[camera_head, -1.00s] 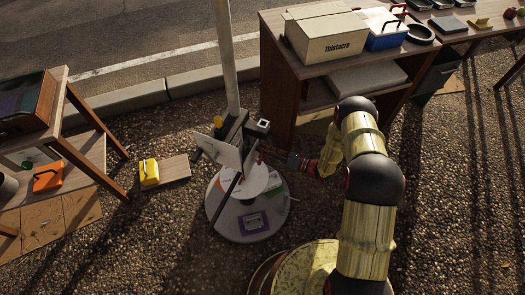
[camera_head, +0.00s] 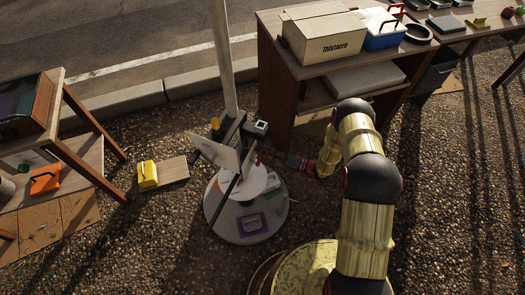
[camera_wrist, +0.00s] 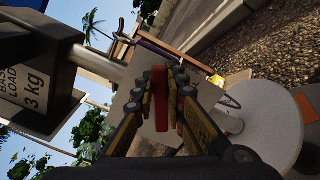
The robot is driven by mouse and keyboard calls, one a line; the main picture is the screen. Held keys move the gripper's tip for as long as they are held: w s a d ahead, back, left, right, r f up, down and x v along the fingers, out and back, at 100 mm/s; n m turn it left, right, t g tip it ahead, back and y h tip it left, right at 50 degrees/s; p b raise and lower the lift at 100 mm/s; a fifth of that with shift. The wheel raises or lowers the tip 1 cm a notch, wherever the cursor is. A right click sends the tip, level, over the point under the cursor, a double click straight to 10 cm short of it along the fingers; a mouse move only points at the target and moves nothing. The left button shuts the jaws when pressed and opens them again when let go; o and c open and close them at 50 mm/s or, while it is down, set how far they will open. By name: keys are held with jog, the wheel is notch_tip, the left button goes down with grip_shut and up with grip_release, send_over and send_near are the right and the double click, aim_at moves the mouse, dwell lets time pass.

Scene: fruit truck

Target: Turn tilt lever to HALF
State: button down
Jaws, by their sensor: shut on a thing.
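A red lever (camera_wrist: 159,100) stands between the fingers of my gripper (camera_wrist: 161,78) in the wrist view, and the gripper is shut on it. A pale panel (camera_wrist: 125,105) lies just behind the lever. In the head view my gripper (camera_head: 275,157) reaches in from the right to the stand at the pole's foot. There the pale tilted panel (camera_head: 222,155) shows above the round base (camera_head: 240,222). The fingers hide part of the lever. I cannot read any HALF mark.
A black block marked 3 kg (camera_wrist: 35,75) is close at the left of the wrist view. A pole (camera_head: 224,60) rises behind the stand. A wooden table with a box (camera_head: 325,45) stands at the back right. A yellow object (camera_head: 148,173) lies left of the stand, with gravel around.

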jog(key=c, duration=1.8)
grip_release()
jog(key=shift+d, duration=0.1)
jog(key=v, duration=1.2)
